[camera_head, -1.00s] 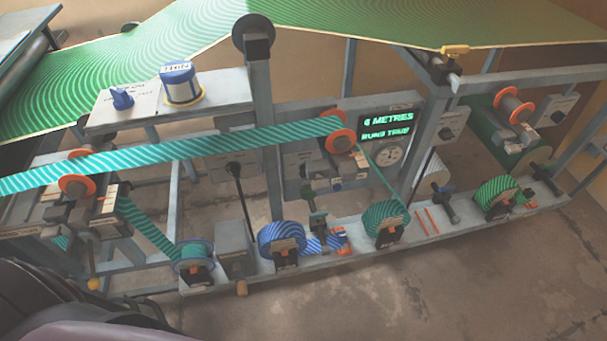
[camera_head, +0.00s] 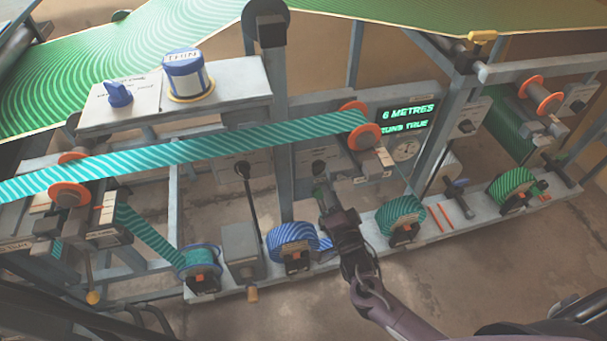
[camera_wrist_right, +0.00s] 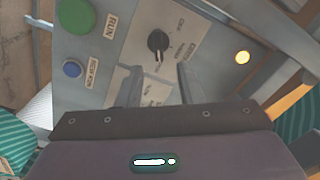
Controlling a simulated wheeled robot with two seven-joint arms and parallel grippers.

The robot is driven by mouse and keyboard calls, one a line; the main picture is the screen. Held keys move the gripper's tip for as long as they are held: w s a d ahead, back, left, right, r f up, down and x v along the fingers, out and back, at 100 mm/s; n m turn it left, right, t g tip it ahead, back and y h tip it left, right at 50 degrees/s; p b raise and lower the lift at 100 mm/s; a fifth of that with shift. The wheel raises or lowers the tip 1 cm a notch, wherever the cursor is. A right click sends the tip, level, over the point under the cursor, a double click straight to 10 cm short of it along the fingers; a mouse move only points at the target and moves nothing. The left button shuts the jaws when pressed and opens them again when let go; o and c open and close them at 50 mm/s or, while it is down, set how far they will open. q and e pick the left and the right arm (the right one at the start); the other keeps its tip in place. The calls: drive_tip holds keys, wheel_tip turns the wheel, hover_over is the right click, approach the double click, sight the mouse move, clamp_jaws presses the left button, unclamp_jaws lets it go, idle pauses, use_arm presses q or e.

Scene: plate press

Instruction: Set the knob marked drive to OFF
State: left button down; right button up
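In the right wrist view a black knob (camera_wrist_right: 158,42) sits on a pale label plate on a grey panel. Its pointer line points down in that picture. The label words are turned and small; I cannot read them all. My right gripper (camera_wrist_right: 158,82) is open and empty, its two fingers apart just below the knob and not touching it. In the head view the right gripper (camera_head: 327,198) is at the front of the machine, in front of the grey panel behind the lower rail. My left gripper is not in view.
A green button marked RUN (camera_wrist_right: 76,15), a blue button (camera_wrist_right: 72,69) and an amber lamp (camera_wrist_right: 242,57) are near the knob. Blue (camera_head: 292,243) and green (camera_head: 401,219) ribbon rolls flank the right gripper. A blue knob (camera_head: 118,94) stands on the upper shelf.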

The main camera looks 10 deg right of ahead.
sight(323, 172)
drive_tip(key=w, duration=0.7)
drive_tip(key=shift+w, duration=0.1)
drive_tip(key=shift+c, duration=0.2)
clamp_jaws()
